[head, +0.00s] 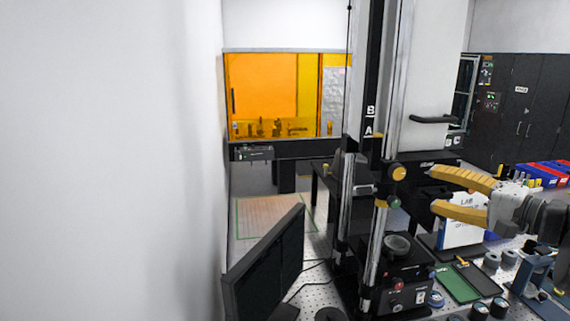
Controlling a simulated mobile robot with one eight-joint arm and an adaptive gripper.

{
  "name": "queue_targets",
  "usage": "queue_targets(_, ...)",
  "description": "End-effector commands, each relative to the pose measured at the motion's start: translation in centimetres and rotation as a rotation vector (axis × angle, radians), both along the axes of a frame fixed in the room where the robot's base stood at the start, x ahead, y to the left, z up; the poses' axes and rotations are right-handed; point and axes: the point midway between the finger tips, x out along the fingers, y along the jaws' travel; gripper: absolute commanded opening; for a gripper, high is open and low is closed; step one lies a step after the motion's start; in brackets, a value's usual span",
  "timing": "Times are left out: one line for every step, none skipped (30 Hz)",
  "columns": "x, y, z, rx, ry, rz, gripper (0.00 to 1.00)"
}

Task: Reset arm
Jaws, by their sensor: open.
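My gripper (437,193) enters from the right with two yellow fingers pointing left. The fingers are spread apart, one above the other, with nothing visible between them. The wrist is grey and black, and the rest of the arm runs out of the right edge.
A monitor (266,265) stands at the front left beside a white wall (110,160). Red and blue bins (535,173) stand at the right.

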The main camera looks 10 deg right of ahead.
Motion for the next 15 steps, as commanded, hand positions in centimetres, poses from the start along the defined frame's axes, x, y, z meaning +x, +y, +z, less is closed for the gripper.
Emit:
queue_targets(0.1,1.5,-1.5,-0.018,0.026,0.018,0.59)
queue_targets(0.1,2.6,-2.6,-0.035,0.048,0.028,0.59)
queue_targets(0.0,4.4,-4.4,-0.063,0.084,0.046,0.59)
queue_targets(-0.1,5.9,-5.9,-0.092,0.115,0.062,0.59)
queue_targets(-0.4,7.5,-7.7,-0.125,0.150,0.080,0.59)
queue_targets(-0.9,9.7,-10.2,-0.175,0.198,0.103,0.59)
queue_targets(-1.4,11.4,-12.2,-0.217,0.235,0.123,0.59)
queue_targets(-2.1,13.0,-14.3,-0.265,0.269,0.142,0.59)
queue_targets(-3.1,15.0,-16.9,-0.332,0.314,0.168,0.59)
queue_targets(-4.0,16.3,-19.0,-0.386,0.344,0.185,0.59)
queue_targets(-5.0,17.6,-21.1,-0.444,0.373,0.204,0.59)
queue_targets(-6.4,19.1,-23.8,-0.527,0.406,0.229,0.59)
queue_targets(-7.6,20.0,-25.9,-0.594,0.427,0.245,0.59)
queue_targets(-8.7,20.8,-28.0,-0.663,0.446,0.263,0.59)
queue_targets(-10.3,21.6,-30.6,-0.760,0.462,0.283,0.59)
